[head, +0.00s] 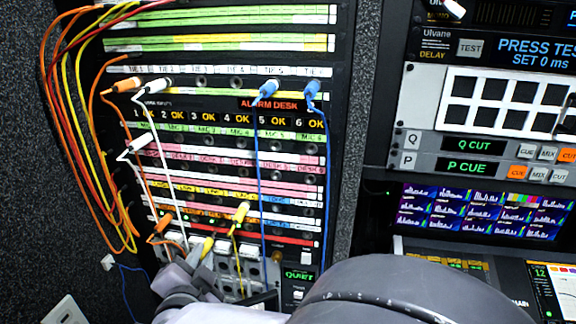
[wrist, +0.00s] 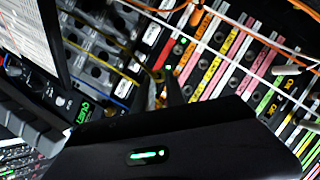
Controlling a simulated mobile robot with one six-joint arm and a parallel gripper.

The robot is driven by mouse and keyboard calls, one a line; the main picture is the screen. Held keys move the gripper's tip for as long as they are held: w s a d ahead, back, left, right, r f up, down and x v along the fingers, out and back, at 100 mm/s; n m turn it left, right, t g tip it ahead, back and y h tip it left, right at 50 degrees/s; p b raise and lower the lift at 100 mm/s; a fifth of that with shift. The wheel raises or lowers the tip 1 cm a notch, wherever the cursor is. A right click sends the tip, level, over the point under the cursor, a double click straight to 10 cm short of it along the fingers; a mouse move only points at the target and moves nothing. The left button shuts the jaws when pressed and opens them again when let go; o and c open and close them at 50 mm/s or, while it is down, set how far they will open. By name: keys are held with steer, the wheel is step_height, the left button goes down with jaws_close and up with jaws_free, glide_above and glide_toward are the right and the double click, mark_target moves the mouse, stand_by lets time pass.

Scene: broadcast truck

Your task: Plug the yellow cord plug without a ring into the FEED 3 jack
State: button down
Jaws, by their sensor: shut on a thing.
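My gripper (head: 203,256) is low at the patch panel in the head view, shut on a yellow plug (head: 208,245). In the wrist view the dark fingers (wrist: 168,88) show above a black housing, with a little yellow (wrist: 158,88) between them; most of the held plug is hidden. A second yellow plug (head: 240,212) sits in the panel up and right of my gripper, its yellow cord (head: 236,238) hanging down. I cannot tell whether either plug bears a ring. The jack labels are too small to read, so I cannot pick out FEED 3.
An orange plug (head: 162,224) is just up and left of my gripper. White plugs (head: 158,86) and blue plugs (head: 267,89) with long hanging cords cross the panel. Orange and yellow cords (head: 75,130) bunch at the left. A screen console (head: 480,210) stands at the right.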

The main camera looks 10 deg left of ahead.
mark_target(215, 233)
steer(key=shift+w, duration=0.65)
steer(key=shift+b, duration=0.75)
stand_by(0.8)
steer(key=shift+w+d+b, duration=0.2)
steer(key=shift+w+b, duration=0.15)
steer(key=shift+w, duration=1.45)
steer(key=shift+w, duration=0.25)
steer(key=c, duration=1.3)
jaws_free()
steer(key=shift+s, duration=0.1)
steer(key=p+v, duration=0.1)
steer(key=v, duration=1.6)
steer(key=shift+p, duration=0.3)
